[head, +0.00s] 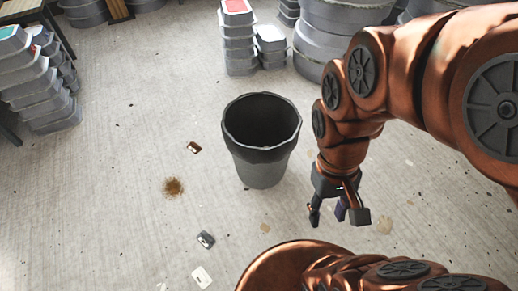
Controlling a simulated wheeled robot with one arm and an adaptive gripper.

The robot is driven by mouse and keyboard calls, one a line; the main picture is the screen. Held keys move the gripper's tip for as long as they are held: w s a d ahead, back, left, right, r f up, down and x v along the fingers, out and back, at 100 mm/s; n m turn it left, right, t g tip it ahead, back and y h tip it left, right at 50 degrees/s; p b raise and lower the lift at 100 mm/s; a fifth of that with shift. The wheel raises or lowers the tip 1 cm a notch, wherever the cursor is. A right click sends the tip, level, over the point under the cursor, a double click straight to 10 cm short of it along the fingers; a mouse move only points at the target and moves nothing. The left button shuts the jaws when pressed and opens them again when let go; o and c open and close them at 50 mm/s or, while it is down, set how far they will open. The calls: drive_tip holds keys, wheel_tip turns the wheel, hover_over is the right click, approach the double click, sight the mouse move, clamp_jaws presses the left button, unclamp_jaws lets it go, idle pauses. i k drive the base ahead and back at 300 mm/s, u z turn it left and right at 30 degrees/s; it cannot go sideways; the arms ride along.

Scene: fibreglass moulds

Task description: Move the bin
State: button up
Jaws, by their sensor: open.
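The bin (262,165) is a grey, round, open-topped container with a dark band and rim. It stands upright on the concrete floor in the middle of the head view, and its inside looks dark and empty. My gripper (338,217) hangs from the copper-coloured arm to the right of the bin and nearer to me. Its dark fingers are spread apart and point downward, with nothing visible between them. The gripper appears apart from the bin, with a gap of floor between them in the picture.
Stacked grey tubs (240,45) stand behind the bin, with large round grey moulds (335,35) to their right. More stacked tubs (38,90) are at the left. Small litter, including a dark item (205,239) and a white card (202,277), lies on the floor. Floor left of the bin is mostly open.

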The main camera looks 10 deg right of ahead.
sight(261, 131)
drive_tip(key=u, duration=2.3)
drive_tip(key=k, duration=0.5)
drive_tip(key=z, duration=0.55)
